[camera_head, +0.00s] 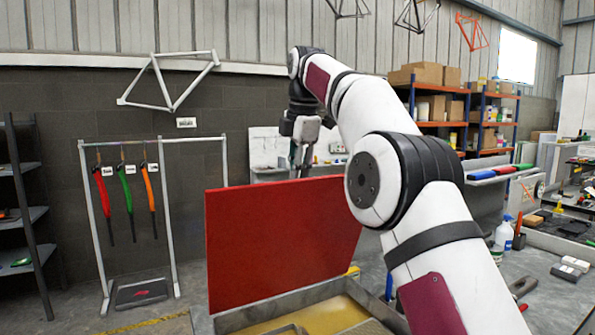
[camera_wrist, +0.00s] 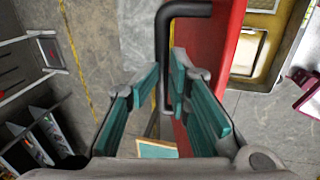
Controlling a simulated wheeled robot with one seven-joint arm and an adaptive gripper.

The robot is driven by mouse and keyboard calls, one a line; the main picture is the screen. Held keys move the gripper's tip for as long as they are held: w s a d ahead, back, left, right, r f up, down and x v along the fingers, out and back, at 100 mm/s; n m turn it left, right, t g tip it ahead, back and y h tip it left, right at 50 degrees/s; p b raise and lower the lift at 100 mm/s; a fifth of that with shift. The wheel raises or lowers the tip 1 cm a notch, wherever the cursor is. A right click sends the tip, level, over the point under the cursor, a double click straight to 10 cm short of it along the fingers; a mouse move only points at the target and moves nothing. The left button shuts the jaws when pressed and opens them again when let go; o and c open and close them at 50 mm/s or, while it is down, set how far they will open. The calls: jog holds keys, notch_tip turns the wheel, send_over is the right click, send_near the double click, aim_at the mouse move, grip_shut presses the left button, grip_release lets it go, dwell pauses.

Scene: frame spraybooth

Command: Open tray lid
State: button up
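The tray lid (camera_head: 275,245) is a flat red panel, standing raised and steep above the tray (camera_head: 240,318). The tray has a grey rim and a yellowish inside. In the wrist view the lid's red face (camera_wrist: 215,45) runs down beside the black bar handle (camera_wrist: 163,50). My gripper (camera_wrist: 166,85) has its teal-padded fingers on both sides of the handle's bar, close against it. In the head view my gripper (camera_head: 302,155) is at the lid's upper edge, partly hidden behind it. The handle is hidden there by the lid.
A rack with red, green and orange hanging parts (camera_head: 127,205) stands at left. Dark shelves (camera_head: 25,215) are at the far left. A bench with a spray bottle (camera_head: 504,233) and small blocks is at right. Floor between rack and tray is clear.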

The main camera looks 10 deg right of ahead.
jog(key=x, duration=0.2)
jog(key=shift+w+a+f, duration=0.25)
jog(key=shift+w, duration=0.05)
jog(key=shift+s+d+r, duration=0.1)
jog(key=shift+r, duration=0.1)
jog(key=shift+r, duration=0.1)
jog(key=shift+s+d, duration=0.15)
jog(key=shift+s, duration=0.05)
